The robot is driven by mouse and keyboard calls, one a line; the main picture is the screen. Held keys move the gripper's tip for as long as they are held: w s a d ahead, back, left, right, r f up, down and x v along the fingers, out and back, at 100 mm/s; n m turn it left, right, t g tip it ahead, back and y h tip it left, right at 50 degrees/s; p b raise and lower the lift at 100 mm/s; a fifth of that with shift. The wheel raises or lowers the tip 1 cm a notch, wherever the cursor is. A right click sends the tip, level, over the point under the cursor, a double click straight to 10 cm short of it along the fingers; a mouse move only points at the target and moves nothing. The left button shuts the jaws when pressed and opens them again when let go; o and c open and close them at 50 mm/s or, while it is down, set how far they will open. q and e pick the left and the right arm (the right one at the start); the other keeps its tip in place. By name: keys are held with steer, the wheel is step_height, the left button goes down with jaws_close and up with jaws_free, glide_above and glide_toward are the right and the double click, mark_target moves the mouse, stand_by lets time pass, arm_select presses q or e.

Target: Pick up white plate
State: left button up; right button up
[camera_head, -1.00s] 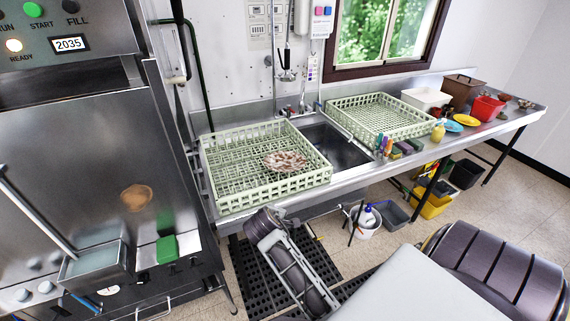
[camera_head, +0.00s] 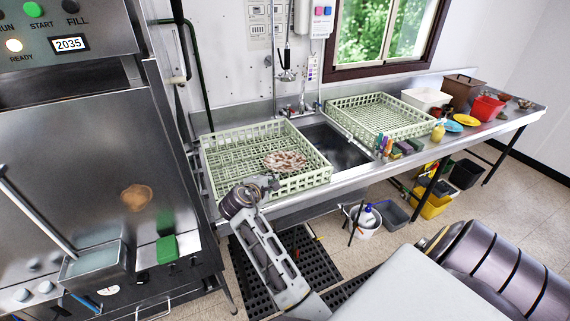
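A white plate with brown stains (camera_head: 285,161) lies in the near left light-green rack (camera_head: 225,205), towards its right side. No other white plate shows clearly. My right gripper (camera_head: 268,183) is at the front wall of this rack, just in front of and a little left of the plate. It appears apart from the plate. Its fingers are small and blend with the rack, so I cannot tell whether they are open or shut. My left gripper is not in view.
A sink (camera_head: 338,146) lies right of the rack, then a second green rack (camera_head: 382,117). Bottles, sponges, a yellow plate (camera_head: 467,120), a blue plate (camera_head: 453,126) and a red bucket (camera_head: 487,107) stand further right. A steel dish machine (camera_head: 80,150) is at left.

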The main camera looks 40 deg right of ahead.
steer(key=shift+d, duration=0.15)
steer(key=shift+p+x, duration=0.65)
steer(key=shift+x, duration=3.55)
steer(key=shift+w, duration=0.1)
steer(key=shift+p+x, duration=0.8)
steer(key=shift+x, duration=1.75)
steer(key=shift+c, duration=0.4)
jaws_close()
